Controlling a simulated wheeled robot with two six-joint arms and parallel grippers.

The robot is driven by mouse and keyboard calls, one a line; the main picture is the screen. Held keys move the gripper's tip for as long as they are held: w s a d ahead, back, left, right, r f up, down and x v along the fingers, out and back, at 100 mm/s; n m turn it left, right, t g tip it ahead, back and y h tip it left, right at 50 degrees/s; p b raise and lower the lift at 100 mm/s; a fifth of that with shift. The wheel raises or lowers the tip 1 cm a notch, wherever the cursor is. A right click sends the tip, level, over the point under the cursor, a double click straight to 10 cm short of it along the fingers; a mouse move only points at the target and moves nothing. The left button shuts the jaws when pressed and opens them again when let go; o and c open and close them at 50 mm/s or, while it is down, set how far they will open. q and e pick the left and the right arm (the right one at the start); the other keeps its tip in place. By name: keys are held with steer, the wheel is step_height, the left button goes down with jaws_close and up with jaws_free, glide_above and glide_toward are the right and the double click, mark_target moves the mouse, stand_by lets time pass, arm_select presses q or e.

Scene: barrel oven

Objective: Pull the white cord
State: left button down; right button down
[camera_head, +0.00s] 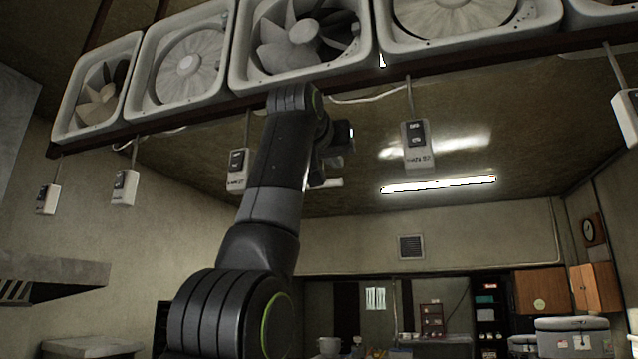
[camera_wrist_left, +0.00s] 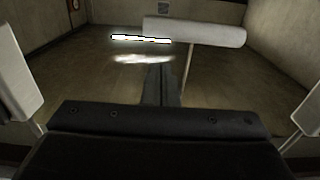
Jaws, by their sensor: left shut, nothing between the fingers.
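My left arm reaches up from the bottom of the head view, with the left gripper (camera_head: 335,148) below the fan row. In the wrist view the dark fingers (camera_wrist_left: 160,78) are closed together and empty. A thin pale cord (camera_wrist_left: 187,72) runs just to the right of the fingers there, outside them. It joins a white bar-shaped handle (camera_wrist_left: 195,31) beyond the fingertips. In the head view a pale bar (camera_head: 326,183), likely this handle, shows partly behind my arm; the cord is hidden there. I cannot tell whether fingers and cord touch. My right gripper is out of view.
Several fans (camera_head: 303,38) sit in a row along a dark beam. White switch boxes (camera_head: 417,145) hang on stems below it, on both sides of my arm. A lit tube lamp (camera_head: 438,184) is on the ceiling. Counters and cabinets (camera_head: 540,291) stand far back.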

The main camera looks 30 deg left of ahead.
arm_select(q)
steer(key=shift+s+d+f+b, duration=0.1)
steer(key=shift+s+b, duration=0.3)
steer(key=b+v, duration=0.3)
steer(key=v, duration=0.5)
steer(key=shift+s, duration=0.15)
stand_by(0.3)
